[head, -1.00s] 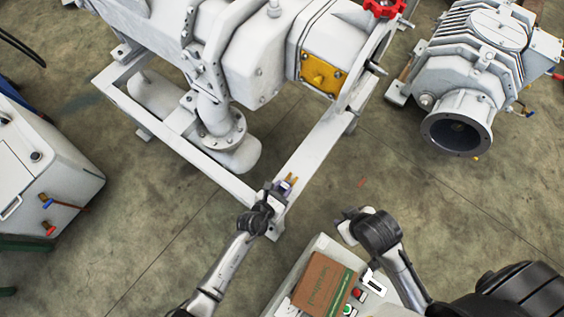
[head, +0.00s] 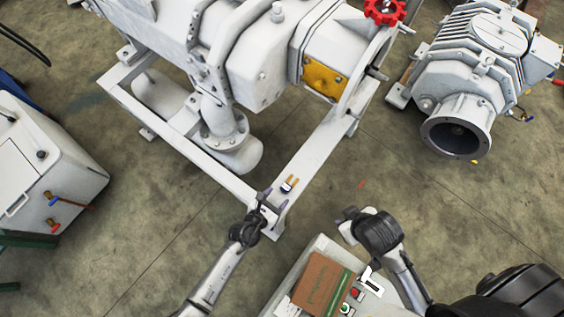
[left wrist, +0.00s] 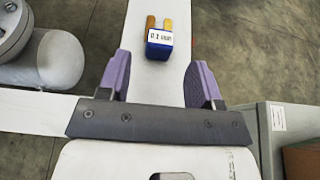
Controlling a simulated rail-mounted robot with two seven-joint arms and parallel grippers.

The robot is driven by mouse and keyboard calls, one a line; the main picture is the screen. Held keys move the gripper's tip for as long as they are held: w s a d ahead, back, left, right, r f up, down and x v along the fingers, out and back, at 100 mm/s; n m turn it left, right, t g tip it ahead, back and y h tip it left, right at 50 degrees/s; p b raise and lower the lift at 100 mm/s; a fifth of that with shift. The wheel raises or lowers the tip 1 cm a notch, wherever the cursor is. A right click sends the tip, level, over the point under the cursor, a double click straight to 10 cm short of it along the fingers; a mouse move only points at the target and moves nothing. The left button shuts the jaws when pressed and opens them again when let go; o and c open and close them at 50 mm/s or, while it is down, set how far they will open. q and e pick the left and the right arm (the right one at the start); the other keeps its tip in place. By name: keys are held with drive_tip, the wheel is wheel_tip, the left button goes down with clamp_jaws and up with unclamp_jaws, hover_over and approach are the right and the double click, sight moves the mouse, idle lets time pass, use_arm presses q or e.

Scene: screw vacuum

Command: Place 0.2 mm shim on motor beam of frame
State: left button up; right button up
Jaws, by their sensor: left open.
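The shim (head: 289,184) lies flat on the white motor beam (head: 318,150) of the frame, near its front corner. In the left wrist view it is a blue block (left wrist: 159,50) with two brass-coloured prongs pointing away from me and a white label; the label's number is hard to read. My left gripper (head: 274,198) is open and empty, with its purple fingers (left wrist: 159,82) just short of the shim and apart from it. My right gripper (head: 346,220) is to the right, over the floor beside the cabinet; its opening is unclear.
A brown cardboard box (head: 323,284) and a white piece (head: 372,281) lie on the grey cabinet (head: 322,244) in front. The large pump (head: 262,62) stands on the frame behind the shim. Another pump (head: 470,80) stands at the back right. Floor between is clear.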

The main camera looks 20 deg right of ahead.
use_arm(q)
drive_tip(key=p+v, duration=0.2)
drive_tip(key=v, duration=0.5)
drive_tip(key=shift+s+a, duration=0.15)
drive_tip(key=shift+a, duration=0.2)
drive_tip(key=shift+r, duration=0.1)
